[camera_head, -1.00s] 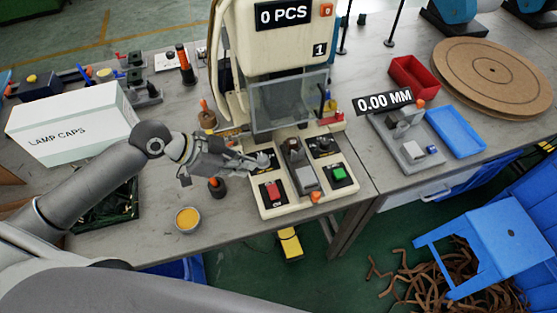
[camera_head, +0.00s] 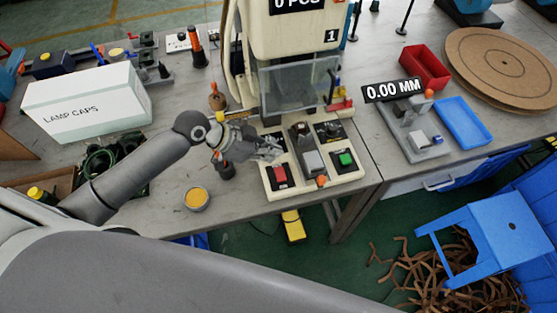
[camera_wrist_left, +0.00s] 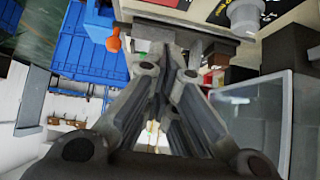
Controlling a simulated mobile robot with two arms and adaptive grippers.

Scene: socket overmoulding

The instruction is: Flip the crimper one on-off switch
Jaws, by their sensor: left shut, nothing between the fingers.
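Crimper one (camera_head: 297,40) is the cream machine marked 1, with a clear guard (camera_head: 300,84) in front. Which control is the on-off switch I cannot tell. My left gripper (camera_head: 276,152) is shut and empty, over the base's left side just behind the red rocker, covering part of the panel. In the left wrist view its fingers (camera_wrist_left: 165,65) point toward the panel; contact is unclear. My right gripper is out of view.
A lamp caps box (camera_head: 88,103) stands left, and a yellow-filled cup (camera_head: 196,198) sits near the table edge. A gauge stand (camera_head: 415,140), a red bin (camera_head: 425,67) and a blue tray (camera_head: 462,126) are on the right table. A blue stool (camera_head: 497,237) is below.

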